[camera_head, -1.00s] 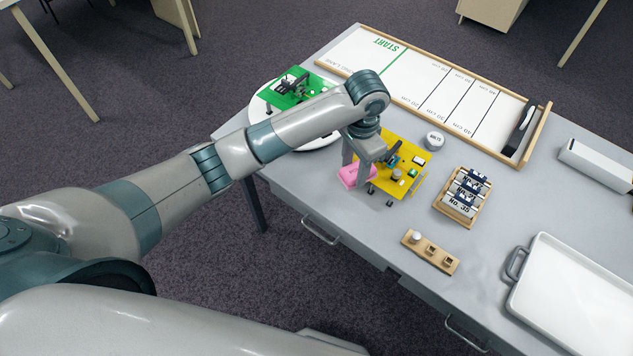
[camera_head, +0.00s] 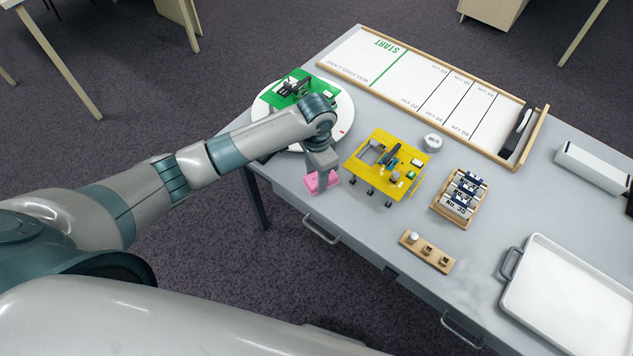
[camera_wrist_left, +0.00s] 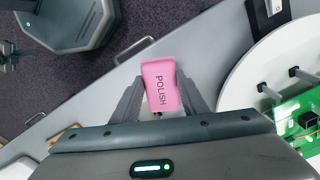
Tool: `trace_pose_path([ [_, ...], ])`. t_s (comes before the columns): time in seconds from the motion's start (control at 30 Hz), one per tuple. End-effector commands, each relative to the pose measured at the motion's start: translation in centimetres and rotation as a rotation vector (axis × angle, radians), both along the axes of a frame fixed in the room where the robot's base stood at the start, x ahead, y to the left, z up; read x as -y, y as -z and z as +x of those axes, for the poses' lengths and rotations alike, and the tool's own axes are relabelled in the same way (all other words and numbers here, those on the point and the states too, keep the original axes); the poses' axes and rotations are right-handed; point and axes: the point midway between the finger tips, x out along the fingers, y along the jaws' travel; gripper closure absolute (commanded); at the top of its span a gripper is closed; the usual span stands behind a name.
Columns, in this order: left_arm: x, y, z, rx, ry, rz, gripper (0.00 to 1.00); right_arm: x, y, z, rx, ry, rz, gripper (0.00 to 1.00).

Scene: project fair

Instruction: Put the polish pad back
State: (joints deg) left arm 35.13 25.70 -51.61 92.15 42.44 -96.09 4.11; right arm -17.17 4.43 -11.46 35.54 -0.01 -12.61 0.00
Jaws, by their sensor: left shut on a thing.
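The pink polish pad (camera_head: 322,181) is between the fingers of my left gripper (camera_head: 318,184) at the table's left front edge. In the left wrist view the pad (camera_wrist_left: 161,86), printed "POLISH", sits between the two fingers (camera_wrist_left: 160,98), which are shut on it. I cannot tell whether the pad touches the table. The gripper is left of the yellow board (camera_head: 373,185) and in front of the white round turntable (camera_head: 340,112). My right gripper is not in view.
A green board (camera_head: 288,88) stands on the turntable. A white tin (camera_head: 432,142), a wooden crate of numbered tags (camera_head: 442,208), a small wooden block (camera_head: 428,252), a white tray (camera_head: 575,300) and a walking lane (camera_head: 430,85) occupy the table. Its front left edge is close to the gripper.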

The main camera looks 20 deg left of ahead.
Motion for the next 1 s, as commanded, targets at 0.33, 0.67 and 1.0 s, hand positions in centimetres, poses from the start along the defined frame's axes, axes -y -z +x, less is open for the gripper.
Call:
trace_pose_path([
  [0.33, 0.0, 3.3, -0.1, -0.003, -0.001, 0.001, 0.78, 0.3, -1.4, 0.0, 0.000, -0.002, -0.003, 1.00],
  [0.67, 0.0, 3.9, 0.0, 0.001, 0.001, 0.001, 0.78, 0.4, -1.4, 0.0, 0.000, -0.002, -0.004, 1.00],
  [1.0, 0.0, 4.3, 0.0, 0.000, 0.000, 0.001, 0.41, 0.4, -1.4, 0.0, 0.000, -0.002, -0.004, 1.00],
])
